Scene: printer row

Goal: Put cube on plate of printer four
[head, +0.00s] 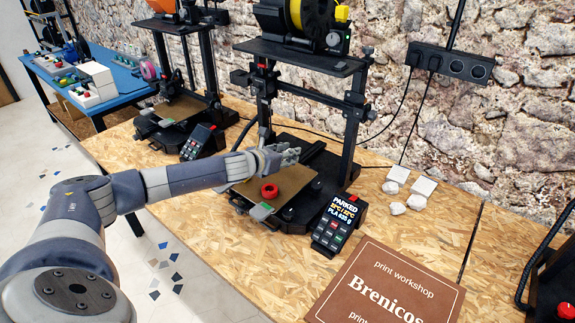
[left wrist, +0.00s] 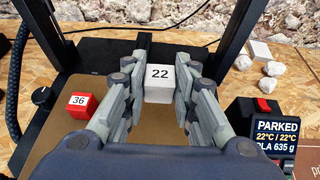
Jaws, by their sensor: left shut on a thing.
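My left gripper (head: 288,155) is over the brown plate (head: 297,179) of the middle printer and points toward its back. In the left wrist view its two fingers (left wrist: 160,92) are shut on a white cube (left wrist: 160,83) marked 22. The cube is hard to make out in the head view. My right gripper is not in view.
The printer's frame posts (head: 354,135) flank the plate. Its display (head: 342,212) reads PARKED, PLA 635 g. Another printer (head: 178,105) stands to the left. White lumps and blocks (head: 397,174) and a brown sign (head: 385,285) lie on the table to the right.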

